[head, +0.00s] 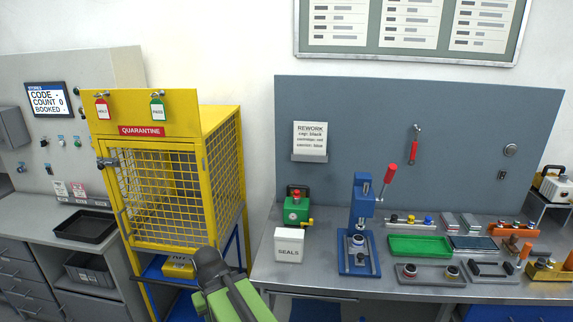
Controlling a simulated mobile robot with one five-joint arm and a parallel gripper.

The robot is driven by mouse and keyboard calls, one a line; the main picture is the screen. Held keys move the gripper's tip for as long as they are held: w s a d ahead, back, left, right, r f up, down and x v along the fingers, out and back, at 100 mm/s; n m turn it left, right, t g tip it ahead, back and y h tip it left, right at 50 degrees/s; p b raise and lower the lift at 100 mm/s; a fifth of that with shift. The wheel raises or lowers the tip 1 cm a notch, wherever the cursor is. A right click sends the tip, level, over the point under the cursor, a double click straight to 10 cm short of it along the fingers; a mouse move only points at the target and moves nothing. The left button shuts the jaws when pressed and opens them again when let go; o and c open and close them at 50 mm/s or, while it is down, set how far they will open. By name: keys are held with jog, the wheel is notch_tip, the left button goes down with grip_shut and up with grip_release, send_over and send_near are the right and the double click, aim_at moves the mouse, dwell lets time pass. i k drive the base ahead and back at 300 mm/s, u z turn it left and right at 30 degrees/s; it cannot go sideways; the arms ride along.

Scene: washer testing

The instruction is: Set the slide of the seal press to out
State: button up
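A blue press (361,205) stands upright on the workbench. It looks like the seal press, though no label shows on it. Its lever with a red grip (387,178) points up and to the right. A round silver and dark piece (357,241) sits low at the front of the press, over its blue base (359,266). I cannot tell from here whether the slide is in or out. A white box marked SEALS (288,247) stands to the left of the press. My green and black arm shows at the bottom, left of the bench; its gripper fingers do not show.
A green device (296,208) stands behind the SEALS box. A green tray (419,246) and a grey fixture (427,273) lie right of the press. The yellow quarantine cage (160,190) stands left of the bench (310,279), close to my arm.

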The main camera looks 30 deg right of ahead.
aim_at(359, 254)
jog(key=z, duration=1.8)
jog(key=i, duration=0.55)
jog(key=u, duration=0.05)
jog(key=k, duration=0.55)
jog(key=u, duration=0.1)
